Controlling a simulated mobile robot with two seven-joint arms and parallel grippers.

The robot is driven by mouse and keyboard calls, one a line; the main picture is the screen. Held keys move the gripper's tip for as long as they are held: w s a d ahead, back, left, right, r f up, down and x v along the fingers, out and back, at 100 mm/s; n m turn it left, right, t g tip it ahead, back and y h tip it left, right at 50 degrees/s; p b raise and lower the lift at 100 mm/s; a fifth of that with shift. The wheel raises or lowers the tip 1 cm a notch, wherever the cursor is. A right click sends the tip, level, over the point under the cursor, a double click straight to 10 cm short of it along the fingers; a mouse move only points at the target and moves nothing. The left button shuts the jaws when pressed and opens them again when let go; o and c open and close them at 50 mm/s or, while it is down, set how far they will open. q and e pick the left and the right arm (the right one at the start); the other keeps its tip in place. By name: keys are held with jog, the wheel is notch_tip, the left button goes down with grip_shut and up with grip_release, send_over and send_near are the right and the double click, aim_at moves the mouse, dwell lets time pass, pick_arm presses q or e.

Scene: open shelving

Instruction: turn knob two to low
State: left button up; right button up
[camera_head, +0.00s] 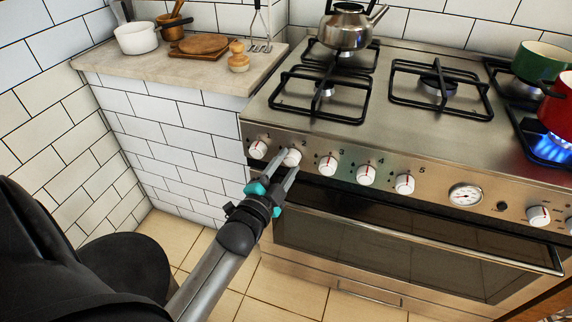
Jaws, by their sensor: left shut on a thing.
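Knob two (292,157) is a white knob with a dark number 2 above it on the steel stove's front panel, second from the left. My left gripper (285,165) reaches up from below, its two long grey fingers shut on knob two, one on each side. The fingers partly cover the knob, and I cannot make out its pointer. Knob one (258,150) is to its left and knob three (328,166) to its right. My right gripper is out of view.
More knobs (365,175) and a dial (466,196) line the panel. The oven handle (420,240) runs below. A kettle (346,28) stands at the back left. A blue flame (550,148) burns under a red pot (557,110) at right. A green pot (540,62) stands behind it.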

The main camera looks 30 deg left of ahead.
pick_arm(q)
grip_shut()
jog(key=shift+n+p, duration=0.55)
jog(key=shift+n, duration=0.05)
jog(key=n+p, duration=0.2)
jog(key=n, duration=0.2)
jog(key=n+p, duration=0.1)
jog(key=n, duration=0.3)
jog(key=shift+d+f+t+y+p, duration=0.1)
jog(key=shift+d+t+y+p, duration=0.05)
jog(key=shift+t+y+p, duration=0.25)
jog(key=shift+n, duration=1)
jog(key=n+p, duration=0.1)
jog(key=n, duration=0.2)
jog(key=shift+d+n+y, duration=0.1)
jog(key=shift+n+y, duration=0.2)
jog(key=shift+f+n+p, duration=0.1)
jog(key=shift+n+p, duration=0.2)
jog(key=shift+n, duration=0.8)
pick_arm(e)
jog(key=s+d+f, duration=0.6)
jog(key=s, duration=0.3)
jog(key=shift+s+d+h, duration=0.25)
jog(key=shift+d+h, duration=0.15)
pick_arm(q)
jog(key=shift+y, duration=0.4)
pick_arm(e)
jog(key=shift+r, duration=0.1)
